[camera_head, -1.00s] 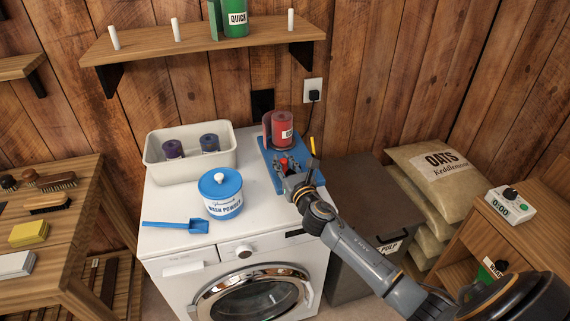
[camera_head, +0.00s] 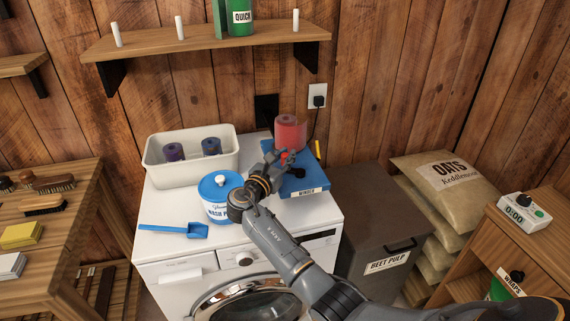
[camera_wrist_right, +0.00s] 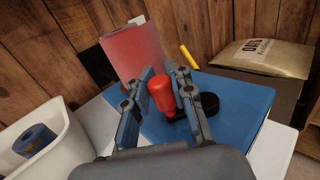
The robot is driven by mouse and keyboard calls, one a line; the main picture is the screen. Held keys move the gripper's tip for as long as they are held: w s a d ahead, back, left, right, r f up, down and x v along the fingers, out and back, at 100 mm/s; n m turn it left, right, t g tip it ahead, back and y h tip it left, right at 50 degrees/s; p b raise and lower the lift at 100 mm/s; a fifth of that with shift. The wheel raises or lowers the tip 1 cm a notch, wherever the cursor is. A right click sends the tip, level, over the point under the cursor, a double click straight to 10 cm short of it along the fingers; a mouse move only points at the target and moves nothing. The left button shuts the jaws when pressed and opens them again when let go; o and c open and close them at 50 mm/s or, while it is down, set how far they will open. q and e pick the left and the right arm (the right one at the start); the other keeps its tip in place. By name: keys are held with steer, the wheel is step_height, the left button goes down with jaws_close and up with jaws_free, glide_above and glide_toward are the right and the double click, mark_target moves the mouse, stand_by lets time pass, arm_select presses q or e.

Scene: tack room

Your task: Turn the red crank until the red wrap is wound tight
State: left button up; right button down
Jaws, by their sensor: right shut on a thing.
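The red wrap (camera_head: 290,132) stands upright as a roll on the blue winder (camera_head: 305,186), on top of the white washing machine. It also shows in the right wrist view (camera_wrist_right: 132,48), where its outline looks blurred. My right gripper (camera_head: 279,158) reaches over the winder from the front. In the right wrist view its fingers (camera_wrist_right: 165,92) are shut around the upright red knob of the crank (camera_wrist_right: 162,95). A round black part (camera_wrist_right: 207,104) sits beside the knob. In the head view the gripper mostly hides the crank. My left gripper is not in view.
A blue-lidded wash powder tub (camera_head: 219,198) stands close to my right wrist, with a blue scoop (camera_head: 175,229) to its left. A cream bin (camera_head: 192,181) with two dark rolls is behind. A dark beet pulp bin (camera_head: 375,225) stands at the right.

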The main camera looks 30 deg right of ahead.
steer(key=shift+w+d+m+g+h+b, duration=0.1)
steer(key=shift+w+m+g+h+b, duration=0.1)
steer(key=shift+m+g+h+b, duration=0.3)
steer(key=shift+g, duration=0.4)
steer(key=c, duration=1.1)
jaws_free()
steer(key=shift+c, duration=0.2)
steer(key=v, duration=1.2)
